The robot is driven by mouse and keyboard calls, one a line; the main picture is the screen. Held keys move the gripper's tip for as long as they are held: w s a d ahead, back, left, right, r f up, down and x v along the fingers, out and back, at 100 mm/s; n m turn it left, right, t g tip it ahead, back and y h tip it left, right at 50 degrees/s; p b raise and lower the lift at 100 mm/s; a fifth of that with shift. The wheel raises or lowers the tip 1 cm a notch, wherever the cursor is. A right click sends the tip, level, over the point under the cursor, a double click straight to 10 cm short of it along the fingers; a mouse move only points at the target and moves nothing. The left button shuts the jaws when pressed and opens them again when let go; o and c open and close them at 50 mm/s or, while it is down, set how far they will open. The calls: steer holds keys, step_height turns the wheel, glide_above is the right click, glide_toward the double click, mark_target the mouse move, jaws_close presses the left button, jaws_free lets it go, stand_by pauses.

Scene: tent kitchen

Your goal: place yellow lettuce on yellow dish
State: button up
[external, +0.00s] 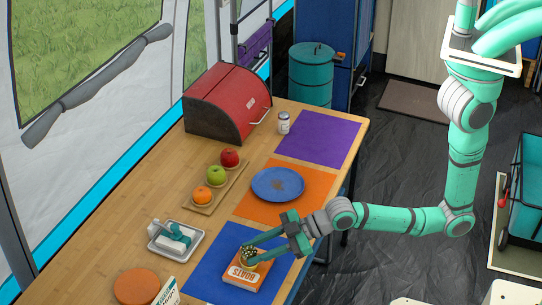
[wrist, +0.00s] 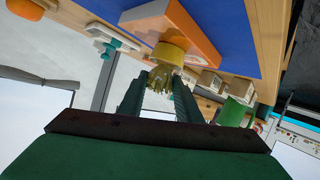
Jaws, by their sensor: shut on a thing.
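The yellow lettuce (wrist: 158,79), a pale yellow-green leafy piece, is between the two fingers of my gripper (wrist: 157,90) in the wrist view. My gripper (external: 250,249) is shut on it, low over the blue mat in the external view. The yellow dish (wrist: 169,53), small and round, stands on an orange and white book (external: 247,274) marked BOATS. The lettuce is right at the dish's mouth; whether it rests in the dish or is held just above it I cannot tell. In the external view the fingers partly hide the dish and lettuce.
The book lies on a blue mat (external: 208,272). A blue plate (external: 278,184) sits on an orange mat (external: 240,206). A white tray (external: 163,250), a fruit board (external: 199,209), a red bread box (external: 229,97) and a salt shaker (external: 283,123) stand around. The purple mat (external: 320,137) is clear.

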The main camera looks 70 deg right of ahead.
steer(key=o, duration=1)
steer(key=shift+f, duration=0.1)
steer(key=shift+o, duration=0.2)
steer(key=shift+r, duration=0.2)
steer(key=v, duration=1.2)
steer(key=shift+d, duration=0.1)
